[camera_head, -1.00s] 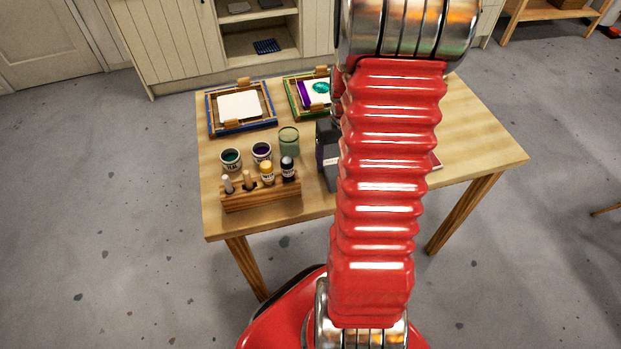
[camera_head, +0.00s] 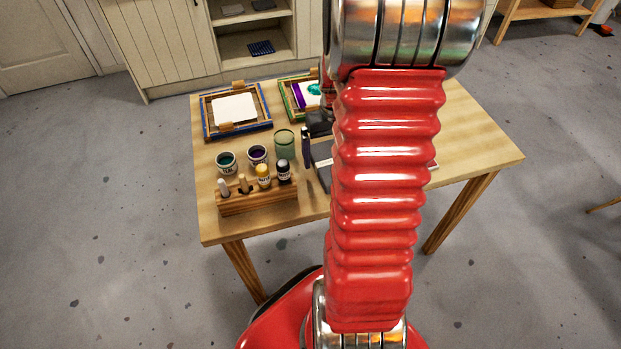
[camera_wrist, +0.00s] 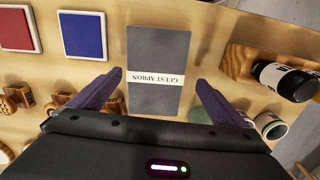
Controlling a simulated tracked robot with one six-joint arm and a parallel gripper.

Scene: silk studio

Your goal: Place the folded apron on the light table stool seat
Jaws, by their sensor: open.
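The folded apron (camera_wrist: 158,98) is a flat dark grey rectangle on the wooden table, with a white "GUEST APRON" band upside down in the wrist view. My gripper (camera_wrist: 159,76) is open over it, with one dark purple finger to each side and nothing held. Whether the fingers touch the apron or the table cannot be told. In the head view the apron (camera_head: 323,170) shows only as a dark edge left of my red arm, beside a gripper finger. No stool seat can be made out.
The table (camera_head: 470,140) also bears a wooden bottle rack (camera_head: 258,199), ink jars (camera_head: 227,162), a green glass (camera_head: 284,143) and framed screens (camera_head: 236,107). Red (camera_wrist: 17,30) and blue (camera_wrist: 82,35) pads lie beside the apron. A wooden piece (camera_head: 604,206) shows at the right edge.

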